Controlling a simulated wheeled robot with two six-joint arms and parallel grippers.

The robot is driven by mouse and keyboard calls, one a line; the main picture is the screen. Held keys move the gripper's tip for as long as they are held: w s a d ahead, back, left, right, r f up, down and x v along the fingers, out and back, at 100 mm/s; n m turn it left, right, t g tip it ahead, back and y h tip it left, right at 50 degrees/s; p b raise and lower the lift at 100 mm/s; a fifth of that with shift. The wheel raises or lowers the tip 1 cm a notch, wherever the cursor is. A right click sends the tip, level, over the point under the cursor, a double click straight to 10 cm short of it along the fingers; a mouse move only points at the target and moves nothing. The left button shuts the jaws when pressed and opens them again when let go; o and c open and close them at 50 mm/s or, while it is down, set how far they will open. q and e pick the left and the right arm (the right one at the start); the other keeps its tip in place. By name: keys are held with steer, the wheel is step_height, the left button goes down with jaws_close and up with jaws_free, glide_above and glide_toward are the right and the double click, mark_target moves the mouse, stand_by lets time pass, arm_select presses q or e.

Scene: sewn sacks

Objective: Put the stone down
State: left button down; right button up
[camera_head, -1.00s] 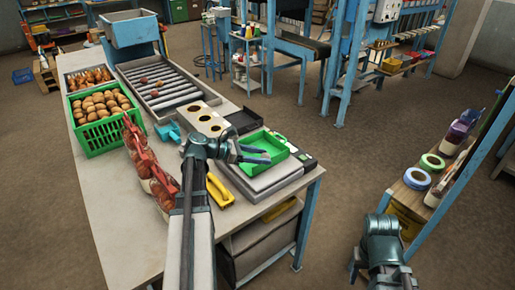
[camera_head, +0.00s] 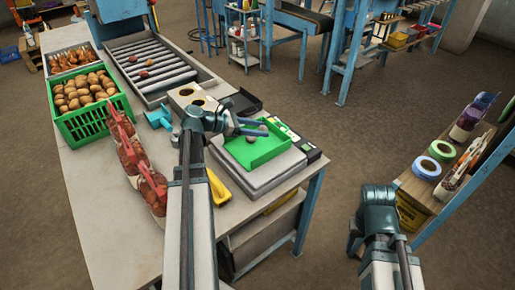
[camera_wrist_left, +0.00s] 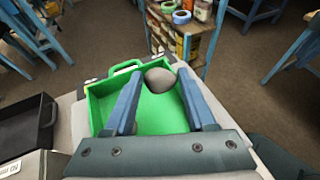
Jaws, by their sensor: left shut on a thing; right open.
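My left gripper (camera_head: 262,128) is shut on a grey, rounded stone (camera_wrist_left: 159,80), held at its fingertips. It is over the green tray (camera_head: 252,155), which also shows below the stone in the left wrist view (camera_wrist_left: 160,115). In the head view the stone is small and partly hidden by the fingers. I cannot tell whether it touches the tray floor. My right gripper (camera_head: 354,240) is open at the lower right, away from the table, its fingers mostly hidden by its wrist.
The tray sits on a grey scale-like block (camera_head: 262,178) near the table's right edge. A green crate of potatoes (camera_head: 88,124), red net sacks (camera_head: 135,160), a yellow tool (camera_head: 218,188) and a dark open box (camera_head: 243,102) are nearby. A shelf (camera_head: 455,180) with tape rolls stands right.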

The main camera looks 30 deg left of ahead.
mark_target(258, 152)
arm_select(q)
step_height(258, 152, down, 9)
steer(key=b, duration=0.8)
steer(key=shift+r, duration=0.1)
steer(key=c, duration=0.7)
jaws_free()
steer(key=shift+f, duration=0.2)
steer(key=shift+o, duration=0.9)
steer(key=shift+r, duration=0.1)
